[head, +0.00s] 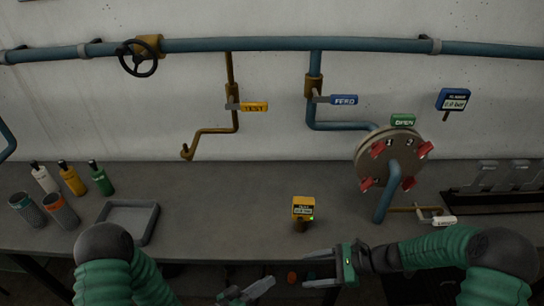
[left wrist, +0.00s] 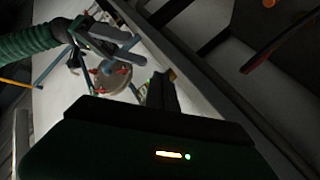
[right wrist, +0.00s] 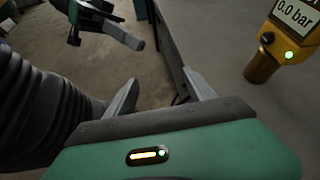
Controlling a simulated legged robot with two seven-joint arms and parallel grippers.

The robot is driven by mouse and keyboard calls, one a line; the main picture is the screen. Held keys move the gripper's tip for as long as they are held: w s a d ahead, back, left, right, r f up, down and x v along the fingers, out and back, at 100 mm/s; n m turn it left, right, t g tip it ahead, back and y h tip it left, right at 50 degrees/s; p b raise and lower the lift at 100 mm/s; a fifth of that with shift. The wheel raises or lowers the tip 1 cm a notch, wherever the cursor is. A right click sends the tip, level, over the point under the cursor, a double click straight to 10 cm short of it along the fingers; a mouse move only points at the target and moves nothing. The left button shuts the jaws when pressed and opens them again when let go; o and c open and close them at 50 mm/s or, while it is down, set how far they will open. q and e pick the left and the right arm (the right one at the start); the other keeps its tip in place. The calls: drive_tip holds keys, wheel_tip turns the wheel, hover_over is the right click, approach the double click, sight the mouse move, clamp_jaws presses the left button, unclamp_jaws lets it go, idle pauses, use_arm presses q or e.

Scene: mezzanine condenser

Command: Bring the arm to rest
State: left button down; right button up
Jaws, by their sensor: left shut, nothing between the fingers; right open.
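My right gripper (head: 324,268) is open and empty, in front of the bench edge and to the lower right of the yellow gauge. Its two spread fingers also show in the right wrist view (right wrist: 160,95). My left gripper (head: 262,288) is low at the bottom of the head view, shut and empty, left of the right gripper and apart from it. The left wrist view is dark and tilted, with the shut fingers (left wrist: 160,88) in its middle. The yellow handheld gauge (head: 303,208) stands on the bench; the right wrist view (right wrist: 292,20) shows it reading 0.0 bar with a green light.
The bench (head: 240,190) has free room in its middle. A grey tray (head: 152,232), bottles (head: 72,180) and cups (head: 60,210) stand at left. A round flanged cover (head: 375,155) with red clamps and a blue pipe (head: 388,195) stands at right. Valve pipes run along the wall.

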drive_tip(key=s+n+g+h, duration=0.3)
drive_tip(key=s+n+h, duration=0.2)
drive_tip(key=s+n, duration=0.15)
use_arm(q)
drive_tip(key=a+m+g+y, duration=0.1)
drive_tip(key=a+g+y, duration=0.3)
drive_tip(key=a+y, duration=0.95)
drive_tip(key=s+a+r+n+g+h, duration=0.2)
drive_tip(key=s+a+r, duration=0.3)
drive_tip(key=s+r, duration=0.3)
drive_tip(key=shift+s+a+r+n+g, duration=0.2)
drive_tip(key=shift+s+n+g, duration=0.2)
drive_tip(key=shift+s+g, duration=0.4)
use_arm(e)
drive_tip(key=s+d+r+n+t+h, duration=0.3)
drive_tip(key=s+d+r+n+h, duration=0.3)
drive_tip(key=n, duration=0.5)
drive_tip(key=shift+s+d+r+n+t+h, duration=0.25)
drive_tip(key=shift+d+r+n+t+h, duration=0.15)
drive_tip(key=shift+r+h, duration=0.3)
